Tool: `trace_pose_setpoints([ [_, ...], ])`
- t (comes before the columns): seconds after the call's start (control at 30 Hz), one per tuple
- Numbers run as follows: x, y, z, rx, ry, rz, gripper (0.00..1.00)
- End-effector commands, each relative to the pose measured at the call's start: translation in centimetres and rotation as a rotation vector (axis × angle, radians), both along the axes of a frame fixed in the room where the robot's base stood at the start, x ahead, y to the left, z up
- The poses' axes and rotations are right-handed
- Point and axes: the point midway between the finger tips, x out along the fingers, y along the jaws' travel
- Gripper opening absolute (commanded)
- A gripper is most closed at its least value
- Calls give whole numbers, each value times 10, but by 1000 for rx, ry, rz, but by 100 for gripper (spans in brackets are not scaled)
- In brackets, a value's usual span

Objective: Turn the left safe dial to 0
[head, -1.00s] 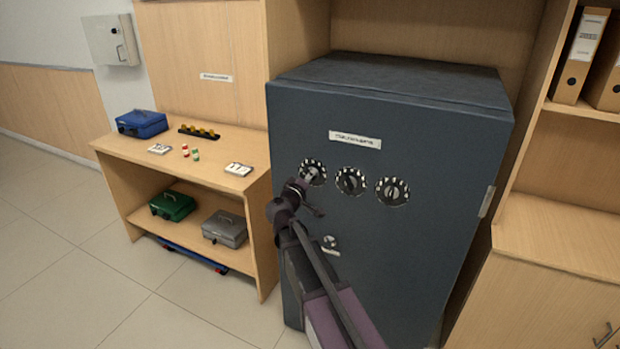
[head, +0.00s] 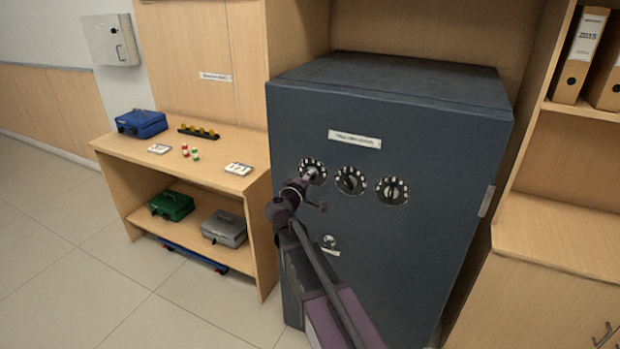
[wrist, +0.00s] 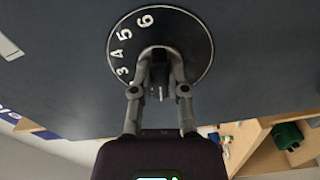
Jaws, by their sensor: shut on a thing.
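The dark grey safe (head: 400,245) carries three round dials in a row on its front. The left safe dial (head: 304,163) is partly hidden behind my gripper (head: 312,177). In the wrist view the dial (wrist: 196,32) is black with white numbers, and 3, 4, 5 and 6 can be read on its visible left and upper part. My gripper (wrist: 159,82) is shut on the dial's knob, with a finger on each side of it. The other numbers and most of the knob are hidden by the fingers. Which number is at the pointer cannot be told.
The middle dial (head: 350,181) and right dial (head: 392,191) sit close to the right of the left dial. A small handle or lock (head: 329,241) is below. A wooden shelf (head: 222,162) with cash boxes stands at the left.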

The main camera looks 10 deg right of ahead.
Motion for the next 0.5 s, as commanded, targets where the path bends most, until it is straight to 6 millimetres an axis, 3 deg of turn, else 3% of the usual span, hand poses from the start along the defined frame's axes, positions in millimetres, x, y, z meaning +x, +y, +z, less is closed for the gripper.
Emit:
trace_pose_setpoints([
  [0.5,-1,0,0,-195,142,0,0],
])
